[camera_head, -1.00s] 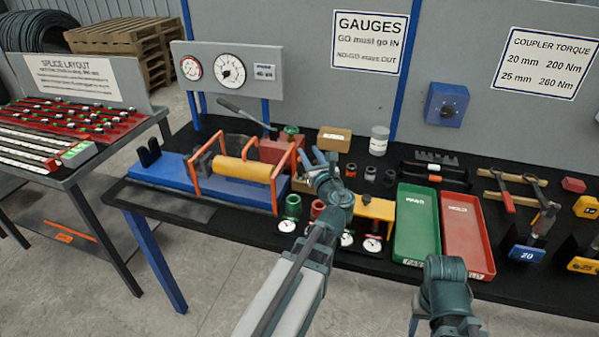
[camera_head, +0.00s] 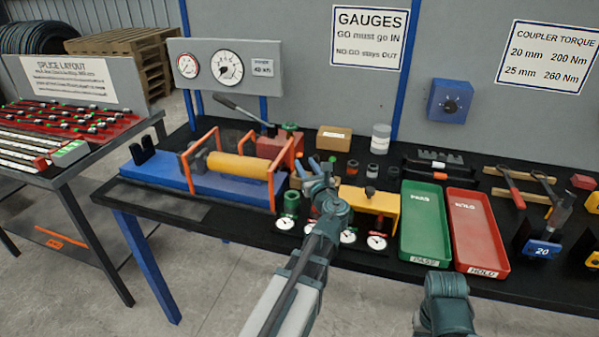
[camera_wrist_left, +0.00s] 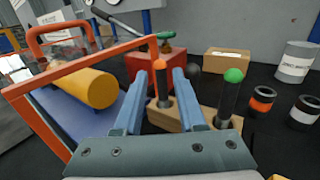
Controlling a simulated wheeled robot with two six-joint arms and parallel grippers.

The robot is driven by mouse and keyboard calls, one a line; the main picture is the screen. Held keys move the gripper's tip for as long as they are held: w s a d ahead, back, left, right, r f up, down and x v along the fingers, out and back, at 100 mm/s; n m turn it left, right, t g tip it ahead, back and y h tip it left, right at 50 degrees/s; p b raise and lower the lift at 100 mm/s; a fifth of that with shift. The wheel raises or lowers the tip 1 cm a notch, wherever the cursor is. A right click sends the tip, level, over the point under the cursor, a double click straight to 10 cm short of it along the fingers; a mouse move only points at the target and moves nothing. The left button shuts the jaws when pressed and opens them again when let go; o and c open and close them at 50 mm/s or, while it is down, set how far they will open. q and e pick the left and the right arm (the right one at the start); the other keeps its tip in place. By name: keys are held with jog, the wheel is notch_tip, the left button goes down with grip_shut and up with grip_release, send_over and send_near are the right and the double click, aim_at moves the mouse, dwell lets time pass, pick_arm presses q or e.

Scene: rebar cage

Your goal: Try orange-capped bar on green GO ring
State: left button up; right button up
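The orange-capped bar (camera_wrist_left: 162,85) stands upright in a wooden block (camera_wrist_left: 195,117) in the left wrist view. A green-capped bar (camera_wrist_left: 231,92) stands in the same block to its right. My left gripper (camera_head: 321,165) is open, with its two blue fingers (camera_wrist_left: 158,85) on either side of the orange-capped bar in the picture. A gap shows between bar and fingers; I cannot tell how deep the bar is between them. The green GO ring (camera_head: 291,202) stands near the table's front, left of my left wrist.
A blue press with orange frames and a yellow cylinder (camera_head: 238,166) stands on the left. A yellow gauge stand (camera_head: 372,202) is right of my left wrist. Green (camera_head: 424,220) and red (camera_head: 474,230) trays lie further right. A cardboard box (camera_head: 333,138) stands behind.

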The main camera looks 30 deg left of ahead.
aim_at(300, 156)
pick_arm(q)
jog(key=x, duration=0.5)
grip_shut()
dwell(1.4)
